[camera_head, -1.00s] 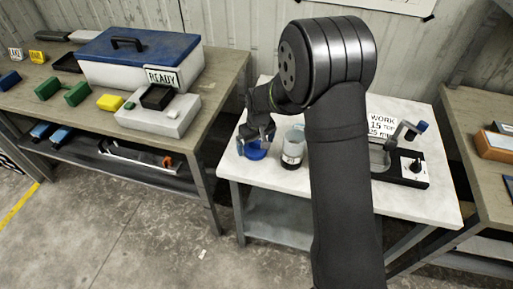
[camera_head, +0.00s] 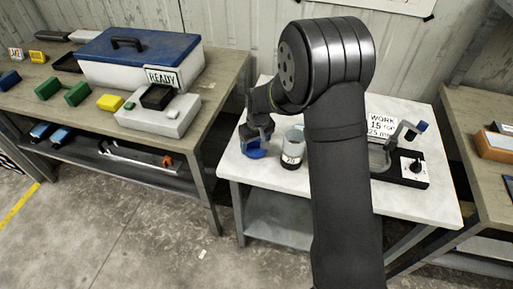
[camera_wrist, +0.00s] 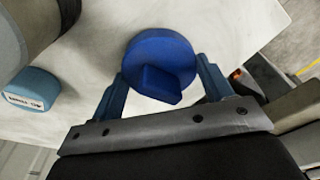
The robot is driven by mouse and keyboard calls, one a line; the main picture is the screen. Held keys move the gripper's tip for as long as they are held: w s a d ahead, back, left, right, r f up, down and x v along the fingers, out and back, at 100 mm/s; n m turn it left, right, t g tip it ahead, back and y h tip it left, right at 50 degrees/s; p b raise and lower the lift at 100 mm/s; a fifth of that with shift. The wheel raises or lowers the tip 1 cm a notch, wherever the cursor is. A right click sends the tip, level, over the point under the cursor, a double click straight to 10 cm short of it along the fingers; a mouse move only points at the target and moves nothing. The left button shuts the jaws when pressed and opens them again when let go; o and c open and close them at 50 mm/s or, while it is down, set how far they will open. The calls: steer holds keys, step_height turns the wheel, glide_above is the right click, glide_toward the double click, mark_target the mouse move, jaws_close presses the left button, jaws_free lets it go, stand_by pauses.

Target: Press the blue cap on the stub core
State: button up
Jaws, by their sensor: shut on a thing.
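The blue cap (camera_head: 257,152) is a round disc at the left of the white table. In the wrist view the cap (camera_wrist: 158,50) shows a raised bar across its face. My gripper (camera_wrist: 163,80) has one finger on each side of the cap and is shut on it. In the head view my gripper (camera_head: 257,136) stands over the cap. A clear cylinder with a dark lower part and a label (camera_head: 292,148) stands upright just right of the cap. I cannot tell which thing is the stub core, or whether anything lies under the cap.
A blue-grey labelled piece (camera_wrist: 32,92) lies left of my gripper in the wrist view. A black fixture with a lever and knob (camera_head: 408,168) stands on the white table (camera_head: 255,183) at right. The left bench (camera_head: 218,75) holds a blue-lidded box (camera_head: 140,60). The white table's front is clear.

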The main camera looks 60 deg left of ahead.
steer(key=shift+r, duration=2.55)
steer(key=shift+w+a+r, duration=0.1)
steer(key=shift+w+r, duration=0.2)
steer(key=shift+w, duration=0.05)
steer(key=w+r+m, duration=0.2)
steer(key=w+r, duration=0.5)
steer(key=w+d+r, duration=0.1)
steer(key=w+d, duration=0.2)
steer(key=d, duration=0.3)
steer(key=w+d+r+n, duration=0.1)
steer(key=w+d+r, duration=0.1)
steer(key=d, duration=0.4)
steer(key=w+d+r+n, duration=0.1)
steer(key=w+d+r, duration=0.1)
steer(key=w+d, duration=0.2)
steer(key=shift+d, duration=1)
steer(key=shift+d+f, duration=0.1)
steer(key=shift+f, duration=2.45)
